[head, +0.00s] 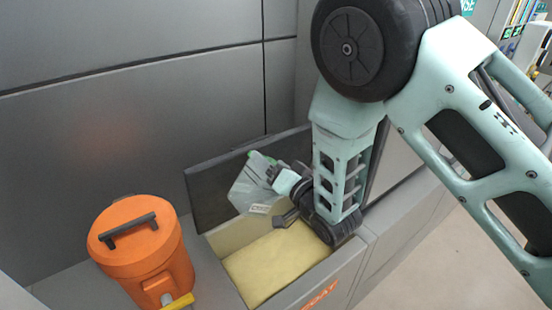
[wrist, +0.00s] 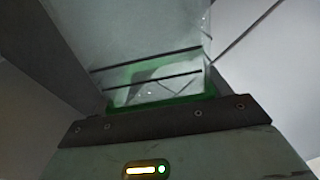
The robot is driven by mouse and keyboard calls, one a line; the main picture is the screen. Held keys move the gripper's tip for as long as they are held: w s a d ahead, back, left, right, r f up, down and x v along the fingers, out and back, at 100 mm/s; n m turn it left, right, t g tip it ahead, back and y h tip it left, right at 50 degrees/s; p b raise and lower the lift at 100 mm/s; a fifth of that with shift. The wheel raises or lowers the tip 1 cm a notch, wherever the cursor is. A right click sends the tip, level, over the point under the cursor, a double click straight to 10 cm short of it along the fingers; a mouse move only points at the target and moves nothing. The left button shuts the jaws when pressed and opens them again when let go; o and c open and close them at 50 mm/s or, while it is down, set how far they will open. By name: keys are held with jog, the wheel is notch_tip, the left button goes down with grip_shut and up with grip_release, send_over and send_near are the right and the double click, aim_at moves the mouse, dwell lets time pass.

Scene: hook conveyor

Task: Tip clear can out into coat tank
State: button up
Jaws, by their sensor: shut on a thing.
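The clear can (head: 248,190) is a translucent grey vessel with green at its upper end and a small pale label low down. It is tilted and held above the coat tank (head: 345,275), whose front bears orange lettering. The tank is open, with pale yellow contents inside. My gripper (head: 276,177) is shut on the can near its green end. In the wrist view the clear can (wrist: 150,35) fills the upper middle, with its green part close to the gripper. I cannot see whether anything flows from it.
The tank's dark lid (head: 205,185) stands raised behind the opening, close to the can. An orange drum (head: 145,255) with a black handle and yellow tap stands left of the tank. Grey wall panels (head: 130,120) rise behind. Open floor (head: 430,250) lies to the right.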

jog(key=shift+s+a+r+n+p, duration=0.15)
jog(key=shift+r+n+p, duration=0.4)
jog(key=shift+s+a+r+n+p, duration=0.1)
jog(key=shift+a+r+n+p, duration=0.05)
jog(key=shift+r+n+p, duration=0.4)
jog(key=shift+r+n+b, duration=0.25)
jog(key=shift+n+b, duration=0.15)
jog(key=shift+n, duration=0.3)
notch_tip(320, 180, up, 3)
jog(key=n, duration=0.4)
jog(key=shift+a+f, duration=0.15)
jog(key=shift+f, duration=0.05)
